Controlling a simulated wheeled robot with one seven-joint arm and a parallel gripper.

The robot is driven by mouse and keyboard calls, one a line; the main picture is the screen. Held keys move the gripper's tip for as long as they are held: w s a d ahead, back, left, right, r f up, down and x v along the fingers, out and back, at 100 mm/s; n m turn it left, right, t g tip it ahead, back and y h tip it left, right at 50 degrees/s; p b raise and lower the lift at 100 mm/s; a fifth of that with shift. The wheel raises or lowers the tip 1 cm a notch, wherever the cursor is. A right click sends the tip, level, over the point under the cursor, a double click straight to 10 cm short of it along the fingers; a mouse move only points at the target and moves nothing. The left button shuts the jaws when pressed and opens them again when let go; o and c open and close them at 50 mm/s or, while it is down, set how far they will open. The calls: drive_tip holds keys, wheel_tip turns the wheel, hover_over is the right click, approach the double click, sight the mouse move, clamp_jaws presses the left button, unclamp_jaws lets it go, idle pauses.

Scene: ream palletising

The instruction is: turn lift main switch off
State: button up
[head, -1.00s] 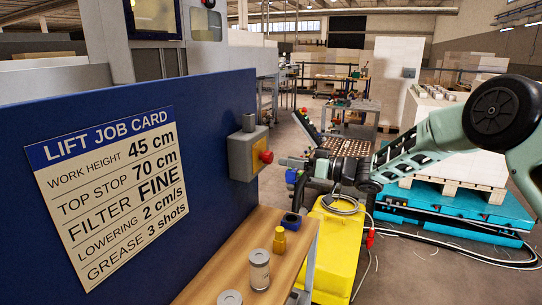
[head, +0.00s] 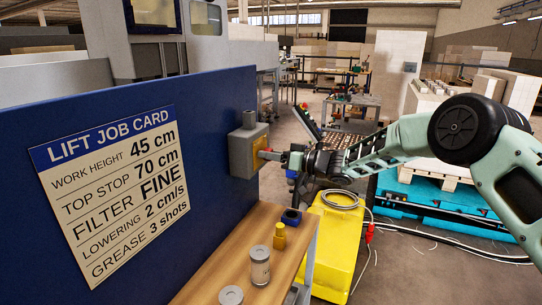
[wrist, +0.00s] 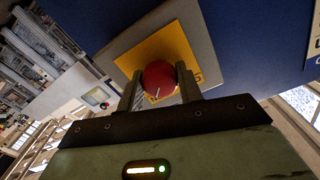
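The lift main switch is a red round knob (wrist: 159,77) on a yellow plate (wrist: 185,45), with a white mark on the knob's face. It sits on a grey box (head: 243,150) at the end of the blue panel. My gripper (head: 273,154) reaches the box from the right in the head view. In the wrist view the two fingers of my gripper (wrist: 160,84) stand on either side of the knob, with little or no gap. I cannot tell whether they press on it. The lettering on the plate is partly hidden.
The blue panel (head: 225,110) carries a lift job card (head: 115,190). Below is a wooden shelf (head: 225,265) with cans (head: 260,266) and a yellow bottle (head: 279,237). A yellow case (head: 328,250) stands beside it. A turquoise lift (head: 400,195) with a loaded pallet is at right.

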drive_tip(key=shift+f+n+b, duration=0.15)
drive_tip(key=shift+n+b, duration=0.15)
drive_tip(key=shift+b, duration=0.05)
drive_tip(key=n+b, duration=0.1)
drive_tip(key=b, duration=0.1)
drive_tip(key=n+b, duration=0.1)
drive_tip(key=n, duration=0.1)
drive_tip(key=shift+f+n+b, duration=0.2)
drive_tip(key=shift+n+b, duration=0.1)
drive_tip(key=shift+b, duration=0.05)
drive_tip(key=n+b, duration=0.8)
drive_tip(key=n, duration=0.1)
drive_tip(key=n+b, duration=0.4)
drive_tip(key=shift+r+n, duration=0.15)
drive_tip(key=shift+n, duration=0.15)
drive_tip(key=o, duration=1)
drive_tip(key=shift+r, duration=0.1)
drive_tip(key=shift+d+b, duration=0.15)
drive_tip(key=shift+b, duration=0.15)
